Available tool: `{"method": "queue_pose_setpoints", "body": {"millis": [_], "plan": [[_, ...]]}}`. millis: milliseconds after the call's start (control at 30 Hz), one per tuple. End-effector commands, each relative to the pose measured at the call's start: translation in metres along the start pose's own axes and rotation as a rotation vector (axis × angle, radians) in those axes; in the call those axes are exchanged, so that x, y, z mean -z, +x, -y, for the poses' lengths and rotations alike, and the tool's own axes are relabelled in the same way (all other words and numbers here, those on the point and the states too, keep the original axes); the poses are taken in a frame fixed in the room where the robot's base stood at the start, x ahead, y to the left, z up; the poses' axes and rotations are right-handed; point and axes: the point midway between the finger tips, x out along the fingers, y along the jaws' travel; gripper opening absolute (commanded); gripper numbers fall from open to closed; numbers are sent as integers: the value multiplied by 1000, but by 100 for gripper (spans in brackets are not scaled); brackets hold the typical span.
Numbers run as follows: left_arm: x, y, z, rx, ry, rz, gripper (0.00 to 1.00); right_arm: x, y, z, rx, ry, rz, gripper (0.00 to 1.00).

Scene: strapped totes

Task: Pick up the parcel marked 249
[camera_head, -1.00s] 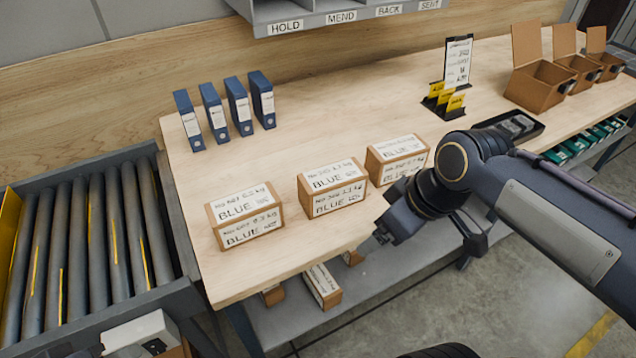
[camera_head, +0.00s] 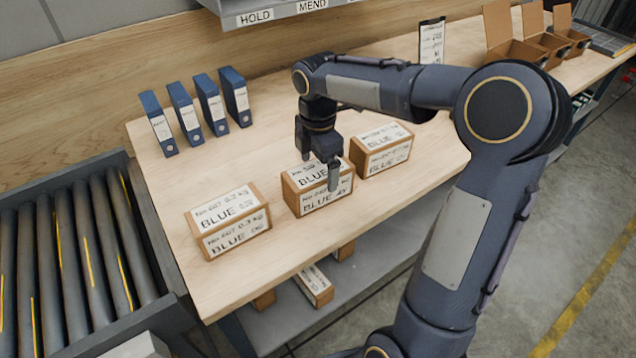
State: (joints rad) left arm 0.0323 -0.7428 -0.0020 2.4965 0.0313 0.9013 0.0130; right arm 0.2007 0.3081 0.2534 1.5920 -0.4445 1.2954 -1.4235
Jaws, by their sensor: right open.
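Three brown parcels with white labels reading BLUE stand in a row on the wooden bench. The left parcel (camera_head: 228,222) appears marked 627. The middle parcel (camera_head: 299,201) and right parcel (camera_head: 381,150) have numbers too small to read surely, so I cannot tell which is 249. My right gripper (camera_head: 320,170) points down at the middle parcel, open. One finger shows before its front face and the other near its back edge; contact is unclear. The gripper hides part of its top label. My left gripper is not in view.
Several blue binders (camera_head: 197,112) stand at the back left of the bench (camera_head: 250,160). A roller conveyor (camera_head: 70,270) lies left. Open cartons (camera_head: 515,45) and a sign (camera_head: 432,40) stand at the back right. More parcels (camera_head: 314,285) lie on the lower shelf.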

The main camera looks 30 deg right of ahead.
Motion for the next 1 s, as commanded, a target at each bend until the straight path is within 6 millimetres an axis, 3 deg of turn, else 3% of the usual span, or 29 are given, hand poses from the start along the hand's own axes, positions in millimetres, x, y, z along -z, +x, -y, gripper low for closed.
{"method": "queue_pose_setpoints", "body": {"millis": [133,433,1000], "plan": [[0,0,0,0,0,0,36,1,19,1,1,1,-1,89],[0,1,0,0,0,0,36,0,24,0,-1,2,-1,89],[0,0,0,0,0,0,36,1,23,0,-1,2,-1,14]]}}
